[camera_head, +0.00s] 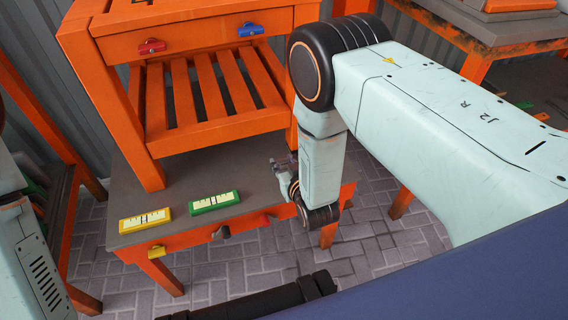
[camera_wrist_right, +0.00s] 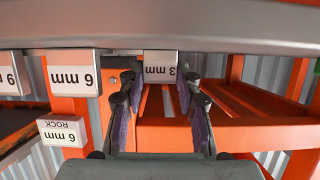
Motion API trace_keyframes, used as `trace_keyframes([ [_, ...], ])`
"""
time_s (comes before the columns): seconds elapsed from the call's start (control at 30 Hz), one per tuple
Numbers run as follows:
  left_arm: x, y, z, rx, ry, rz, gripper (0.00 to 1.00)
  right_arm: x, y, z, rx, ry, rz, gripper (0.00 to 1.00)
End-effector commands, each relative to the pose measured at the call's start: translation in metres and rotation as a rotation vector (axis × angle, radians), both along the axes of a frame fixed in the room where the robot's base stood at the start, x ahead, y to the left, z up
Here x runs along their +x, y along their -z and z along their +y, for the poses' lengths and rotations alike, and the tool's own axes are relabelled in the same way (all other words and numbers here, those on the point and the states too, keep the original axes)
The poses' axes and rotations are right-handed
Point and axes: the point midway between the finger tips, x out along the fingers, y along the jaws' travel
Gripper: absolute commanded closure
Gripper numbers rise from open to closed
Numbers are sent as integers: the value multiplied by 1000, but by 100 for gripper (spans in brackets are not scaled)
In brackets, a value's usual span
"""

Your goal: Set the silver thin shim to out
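I cannot pick out a silver thin shim for certain. In the right wrist view, a white tab marked "3 mm" (camera_wrist_right: 160,66), upside down, hangs below a grey bar (camera_wrist_right: 150,38). My right gripper (camera_wrist_right: 159,80) is open, its fingers at either side of that tab with gaps showing; I cannot tell how far beyond them it is. In the head view my right gripper (camera_head: 284,164) is small and partly hidden by its wrist, near the right end of the orange bench. My left gripper is not in view.
Tabs marked "6 mm" (camera_wrist_right: 73,75) and "6 mm ROCK" (camera_wrist_right: 62,131) are left of the gripper. On the grey benchtop (camera_head: 150,190) lie a yellow block (camera_head: 145,219) and a green block (camera_head: 213,202). Red (camera_head: 152,46) and blue (camera_head: 250,30) handles are on the orange rack above.

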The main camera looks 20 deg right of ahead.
Motion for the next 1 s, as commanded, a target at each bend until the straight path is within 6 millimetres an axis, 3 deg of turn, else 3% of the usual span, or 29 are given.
trace_keyframes([
  [0.3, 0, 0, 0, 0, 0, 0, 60, 0, 0, 0, 0, -1, 0, 100],
  [0.77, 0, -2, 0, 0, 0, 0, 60, -2, 0, 0, 0, -1, 2, 100],
  [1.0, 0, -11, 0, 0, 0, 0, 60, -14, 0, 0, 0, -1, 5, 100],
])
